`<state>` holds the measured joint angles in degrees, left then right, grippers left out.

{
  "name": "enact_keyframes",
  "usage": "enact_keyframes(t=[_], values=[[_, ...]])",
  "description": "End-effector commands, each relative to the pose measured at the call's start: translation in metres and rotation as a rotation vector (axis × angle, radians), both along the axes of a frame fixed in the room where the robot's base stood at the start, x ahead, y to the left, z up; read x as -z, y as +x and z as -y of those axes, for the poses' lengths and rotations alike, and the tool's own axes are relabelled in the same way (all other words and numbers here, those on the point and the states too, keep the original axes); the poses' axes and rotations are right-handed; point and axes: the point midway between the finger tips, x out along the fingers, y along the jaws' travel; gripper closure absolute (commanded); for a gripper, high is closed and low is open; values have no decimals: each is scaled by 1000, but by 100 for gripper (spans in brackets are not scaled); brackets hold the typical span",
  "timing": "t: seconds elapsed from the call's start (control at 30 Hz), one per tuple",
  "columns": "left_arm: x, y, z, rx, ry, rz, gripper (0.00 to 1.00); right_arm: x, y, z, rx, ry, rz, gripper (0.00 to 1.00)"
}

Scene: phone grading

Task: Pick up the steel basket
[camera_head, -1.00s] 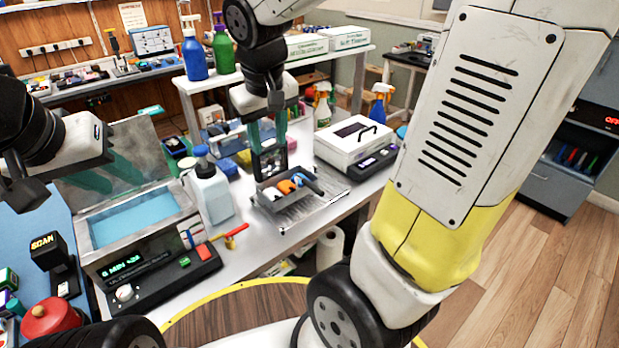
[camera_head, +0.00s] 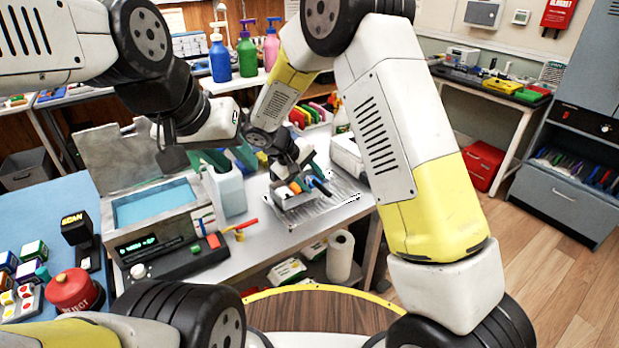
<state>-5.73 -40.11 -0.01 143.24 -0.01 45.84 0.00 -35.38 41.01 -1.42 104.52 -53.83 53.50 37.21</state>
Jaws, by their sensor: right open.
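The small grey steel basket (camera_head: 289,201) sits on a ribbed metal drain tray (camera_head: 325,207) on the white bench, with orange, white and blue things in it. My right gripper (camera_head: 300,174) is open at the basket's back edge, tilted, its fingers close above the basket; I cannot tell whether they touch it. Part of the basket's rim is hidden behind them.
An open ultrasonic cleaner (camera_head: 158,205) with blue liquid stands to the left. The translucent jug (camera_head: 229,190) stands between it and the basket. A white box (camera_head: 349,157) stands behind right. A red reject button (camera_head: 73,290) is on the blue mat.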

Motion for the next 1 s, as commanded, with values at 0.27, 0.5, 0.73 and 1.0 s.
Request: enact_keyframes(t=[0.27,0.5,0.73,1.0], values=[[0,0,0,0,0,0,64,27,8,18,2,-2,-4,60],[0,0,0,0,0,0,64,44,16,27,1,2,-1,60],[0,0,0,0,0,0,64,43,16,26,1,2,-1,79],[0,0,0,0,0,0,64,43,16,26,1,1,0,100]])
